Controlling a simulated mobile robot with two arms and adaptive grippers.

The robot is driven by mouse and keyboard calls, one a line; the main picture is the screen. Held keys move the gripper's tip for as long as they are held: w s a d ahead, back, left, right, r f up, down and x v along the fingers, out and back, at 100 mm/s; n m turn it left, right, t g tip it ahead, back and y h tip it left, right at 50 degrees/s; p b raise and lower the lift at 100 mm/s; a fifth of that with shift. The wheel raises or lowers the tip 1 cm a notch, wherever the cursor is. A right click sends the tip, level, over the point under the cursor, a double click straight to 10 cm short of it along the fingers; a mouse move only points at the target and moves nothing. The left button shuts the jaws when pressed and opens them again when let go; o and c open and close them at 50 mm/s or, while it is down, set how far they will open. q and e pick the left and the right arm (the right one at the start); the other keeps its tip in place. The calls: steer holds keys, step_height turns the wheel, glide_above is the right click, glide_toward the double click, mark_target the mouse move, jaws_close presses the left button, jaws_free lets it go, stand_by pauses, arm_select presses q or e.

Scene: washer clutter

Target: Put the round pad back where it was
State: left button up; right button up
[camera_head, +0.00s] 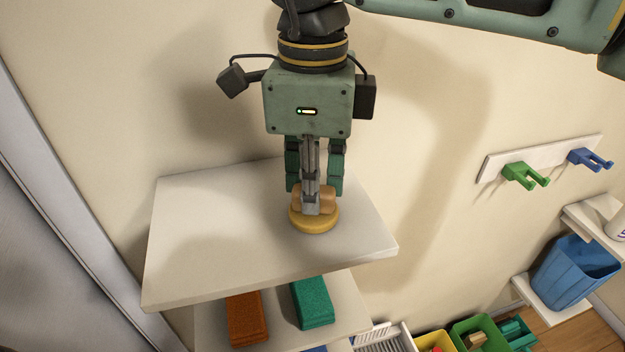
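The round pad (328,224) is a yellow disc with a tan handle on top. It is at the right part of the white upper shelf board, seemingly flat on it; a small gap beneath would be hard to see. My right gripper (314,207) points straight down over it and is shut on the handle. One grey finger covers the middle of the handle, and the handle shows on both sides of it. The other fingertip is hidden behind. My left gripper is not in view.
The upper shelf board (210,237) is otherwise bare. Below it, an orange sponge (246,318) and a green sponge (312,302) lie on a lower shelf. To the right are wall hooks (525,176), a blue bin (573,273) and small coloured boxes (480,334).

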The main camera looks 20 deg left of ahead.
steer(key=o, duration=0.5)
steer(key=shift+c, duration=0.2)
steer(key=shift+r+p, duration=0.25)
steer(key=shift+p, duration=0.05)
steer(key=shift+r+b, duration=0.3)
step_height(320, 180, up, 11)
steer(key=b, duration=0.1)
